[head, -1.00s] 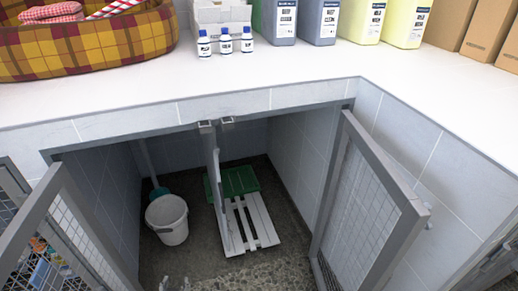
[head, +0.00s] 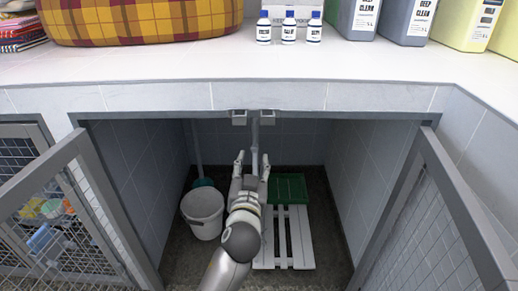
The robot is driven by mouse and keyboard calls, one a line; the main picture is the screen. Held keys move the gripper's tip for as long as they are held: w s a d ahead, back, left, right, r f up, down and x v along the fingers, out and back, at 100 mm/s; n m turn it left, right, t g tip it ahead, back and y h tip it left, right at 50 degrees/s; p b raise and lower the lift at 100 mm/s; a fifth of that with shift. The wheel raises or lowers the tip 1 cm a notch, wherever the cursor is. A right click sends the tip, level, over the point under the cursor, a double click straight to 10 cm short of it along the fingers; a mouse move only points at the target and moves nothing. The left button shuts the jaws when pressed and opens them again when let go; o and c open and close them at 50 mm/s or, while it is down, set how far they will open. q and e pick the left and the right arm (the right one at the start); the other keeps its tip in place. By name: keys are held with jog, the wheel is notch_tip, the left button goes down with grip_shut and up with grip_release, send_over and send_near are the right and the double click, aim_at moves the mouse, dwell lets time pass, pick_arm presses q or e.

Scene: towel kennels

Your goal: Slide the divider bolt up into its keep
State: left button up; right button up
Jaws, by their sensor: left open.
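The divider (head: 254,135) stands nearly edge-on in the middle of the kennel opening, its lower part hidden behind my left arm. Two small grey brackets, a left one (head: 239,117) and a right one (head: 267,117), sit under the top frame on either side of the divider's top; either could be the keep. My left gripper (head: 252,159) is open, its fingers pointing up and away, one on each side of the divider as seen from here. I cannot make out the bolt; gripper and arm cover that area. I see nothing between the fingers but the divider behind them. My right gripper is out of view.
Mesh doors stand open at left (head: 70,215) and right (head: 435,215). A white bucket (head: 203,215) is on the floor left of my arm. A slatted white board (head: 290,240) and a green mat (head: 288,188) lie right. Bottles (head: 288,30) stand on the counter above.

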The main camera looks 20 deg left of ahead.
aim_at(255, 151)
pick_arm(q)
jog(key=x, duration=0.8)
jog(key=shift+b, duration=0.3)
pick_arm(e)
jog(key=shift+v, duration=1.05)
pick_arm(q)
jog(key=shift+c, duration=0.2)
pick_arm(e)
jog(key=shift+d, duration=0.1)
pick_arm(q)
jog(key=shift+f, duration=0.1)
grip_shut()
